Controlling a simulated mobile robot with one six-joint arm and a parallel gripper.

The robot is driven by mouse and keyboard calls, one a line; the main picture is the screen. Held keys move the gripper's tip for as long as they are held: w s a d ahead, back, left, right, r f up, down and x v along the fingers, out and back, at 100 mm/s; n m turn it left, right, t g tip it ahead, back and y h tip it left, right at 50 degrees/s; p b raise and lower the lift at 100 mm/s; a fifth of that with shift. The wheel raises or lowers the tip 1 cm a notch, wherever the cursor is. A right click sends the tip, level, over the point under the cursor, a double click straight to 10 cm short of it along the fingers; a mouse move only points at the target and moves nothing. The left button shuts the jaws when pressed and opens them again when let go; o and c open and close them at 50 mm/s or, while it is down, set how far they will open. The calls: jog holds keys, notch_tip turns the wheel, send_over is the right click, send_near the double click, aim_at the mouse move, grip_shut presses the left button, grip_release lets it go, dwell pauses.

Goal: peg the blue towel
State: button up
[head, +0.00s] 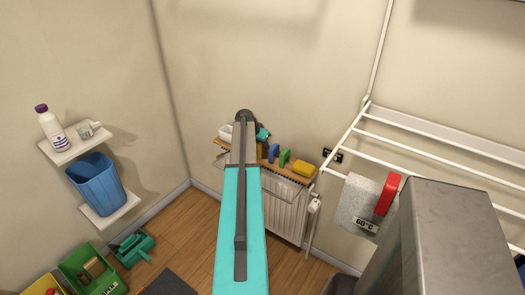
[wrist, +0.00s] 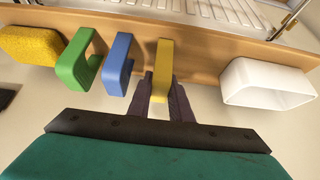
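A yellow peg (wrist: 164,66) stands at the shelf edge in the wrist view, in line with a blue peg (wrist: 118,64) and a green peg (wrist: 78,60). The dark fingers of my gripper (wrist: 161,88) are on either side of the yellow peg's lower part, with little or no gap. I cannot tell whether they grip it. The head view also shows the blue peg (head: 273,153) and green peg (head: 284,157); my arm mostly hides the gripper there.
The wooden shelf (wrist: 210,60) also holds a yellow sponge (wrist: 30,45) and a white open box (wrist: 265,84), above a radiator (head: 285,205). A white drying rack (head: 410,148) at right carries a grey cloth (head: 354,203) beside a red piece (head: 387,194). A blue bin (head: 97,187) stands left.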

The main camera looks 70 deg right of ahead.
jog(key=shift+c, duration=0.6)
jog(key=shift+r, duration=0.1)
jog(key=shift+s+r+p, duration=0.2)
jog(key=shift+r+p, duration=0.25)
jog(key=shift+r, duration=0.8)
jog(key=shift+r+p, duration=0.7)
jog(key=shift+r, duration=1.45)
